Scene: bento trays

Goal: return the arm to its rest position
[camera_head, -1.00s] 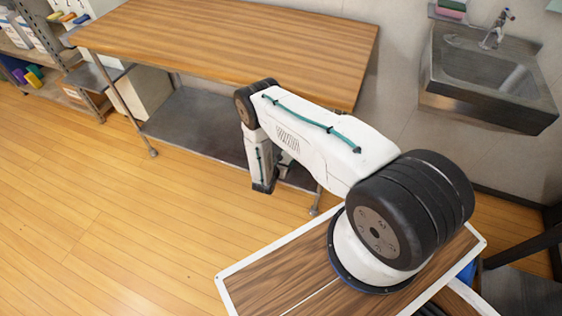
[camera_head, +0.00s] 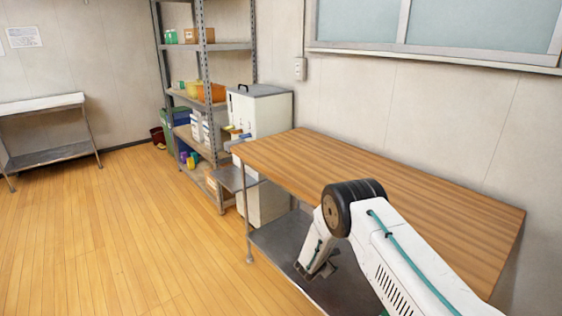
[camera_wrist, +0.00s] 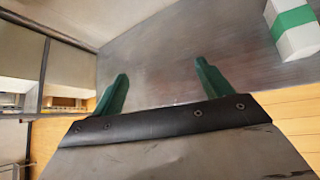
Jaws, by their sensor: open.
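My arm reaches up from the lower right in the head view, bends at a dark elbow joint, and its forearm points down in front of the wooden table (camera_head: 380,190). My gripper (camera_wrist: 161,68) shows in the wrist view with its two green fingers wide apart and nothing between them. In the head view the wrist end is low, by the table's lower metal shelf (camera_head: 275,240), and the fingers are hard to make out there. The wrist view shows a grey metal surface beyond the fingers.
The tabletop is bare. A white cabinet (camera_head: 270,120) stands behind the table's left end, beside a metal rack (camera_head: 205,45) with boxes and an orange bin (camera_head: 208,92). A white-topped side table (camera_head: 45,103) stands far left. The wooden floor (camera_head: 110,230) at left is clear.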

